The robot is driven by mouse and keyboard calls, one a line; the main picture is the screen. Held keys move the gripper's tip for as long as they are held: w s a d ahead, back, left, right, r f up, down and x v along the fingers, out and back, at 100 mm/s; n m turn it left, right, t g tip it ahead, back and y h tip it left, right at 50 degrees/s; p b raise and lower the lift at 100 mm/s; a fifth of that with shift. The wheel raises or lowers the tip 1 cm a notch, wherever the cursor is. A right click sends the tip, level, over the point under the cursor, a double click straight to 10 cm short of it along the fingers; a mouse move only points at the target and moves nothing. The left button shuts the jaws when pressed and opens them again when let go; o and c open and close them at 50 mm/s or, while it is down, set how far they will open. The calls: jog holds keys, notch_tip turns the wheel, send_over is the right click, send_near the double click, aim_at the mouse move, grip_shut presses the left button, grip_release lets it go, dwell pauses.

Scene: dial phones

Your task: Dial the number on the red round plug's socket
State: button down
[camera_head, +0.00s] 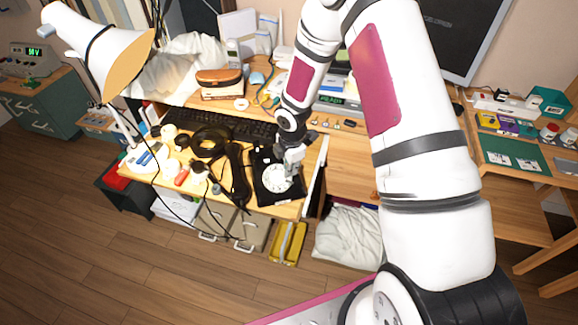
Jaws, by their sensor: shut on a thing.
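A black dial phone (264,193) with a white round dial (277,180) sits near the right front edge of the wooden desk. Its black handset (238,172) appears to lie to the left of the phone. My gripper (290,164) reaches down at the upper right of the dial and is shut at it. The fingertips are too small to see exactly where they touch. A red piece (181,177) lies among white plugs and sockets at the desk's left. The numbers on the sockets are too small to read.
A black keyboard (240,128) lies behind the phone. A coiled black cable (209,141) is left of it. A white desk lamp (100,45) leans over the left side. A brown case (219,77) and boxes stand at the back.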

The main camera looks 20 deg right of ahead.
jog(key=shift+s+f, duration=0.1)
jog(key=shift+s, duration=0.05)
jog(key=shift+s+a+f, duration=0.15)
jog(key=shift+s, duration=0.2)
jog(key=shift+s+r+p, duration=0.35)
jog(key=shift+r+p, duration=0.3)
jog(key=shift+r, duration=0.2)
notch_tip(320, 180, up, 6)
jog(key=s+p, duration=0.2)
jog(key=p, duration=0.2)
jog(key=shift+s+a+r, duration=0.15)
jog(key=shift+s+r, duration=0.05)
jog(key=shift+s, duration=0.2)
dwell(1.4)
